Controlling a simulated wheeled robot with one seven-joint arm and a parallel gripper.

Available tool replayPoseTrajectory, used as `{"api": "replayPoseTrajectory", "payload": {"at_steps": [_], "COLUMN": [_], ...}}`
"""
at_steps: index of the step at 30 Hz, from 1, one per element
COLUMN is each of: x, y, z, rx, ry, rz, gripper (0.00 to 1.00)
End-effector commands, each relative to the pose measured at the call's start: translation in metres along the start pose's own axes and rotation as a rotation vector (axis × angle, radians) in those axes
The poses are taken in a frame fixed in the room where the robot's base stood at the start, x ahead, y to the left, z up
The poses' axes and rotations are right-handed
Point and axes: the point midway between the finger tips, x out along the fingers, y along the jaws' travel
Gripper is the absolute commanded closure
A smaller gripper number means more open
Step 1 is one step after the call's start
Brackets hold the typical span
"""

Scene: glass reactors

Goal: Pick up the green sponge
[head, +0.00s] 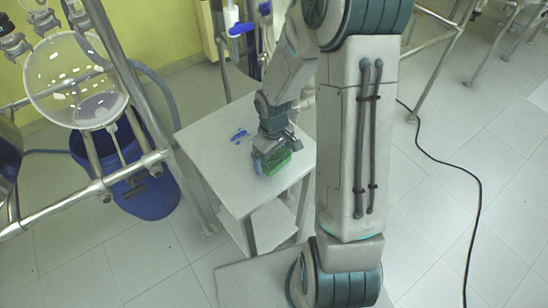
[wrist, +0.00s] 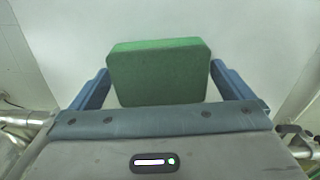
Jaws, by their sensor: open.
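The green sponge (wrist: 160,75) lies on the pale table top, in the wrist view between the two blue fingers of my gripper (wrist: 159,84). The fingers are open, one on each side of the sponge, with a small gap showing on the right; the left finger is very close to its edge. In the head view the sponge (head: 276,160) shows just below my gripper (head: 268,158), near the front right part of the table (head: 215,140). Part of the sponge is hidden by the gripper there.
Blue items (head: 238,134) lie on the table left of my gripper. A blue bucket (head: 140,190) and a metal frame with a round glass vessel (head: 75,80) stand to the left. A black cable (head: 440,160) runs over the tiled floor at right.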

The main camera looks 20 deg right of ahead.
Motion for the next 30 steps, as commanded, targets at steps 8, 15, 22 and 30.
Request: {"api": "replayPoseTrajectory", "payload": {"at_steps": [8,15,22,30], "x": [-0.001,-0.001,-0.009,-0.048], "y": [0.000,0.000,0.001,0.000], "z": [0.000,0.000,0.000,0.007], "rx": [0.000,0.000,0.001,0.003], "ry": [0.000,0.000,0.001,0.002], "rz": [0.000,0.000,0.001,0.003], "gripper": [0.35,0.36,0.36,0.36]}}
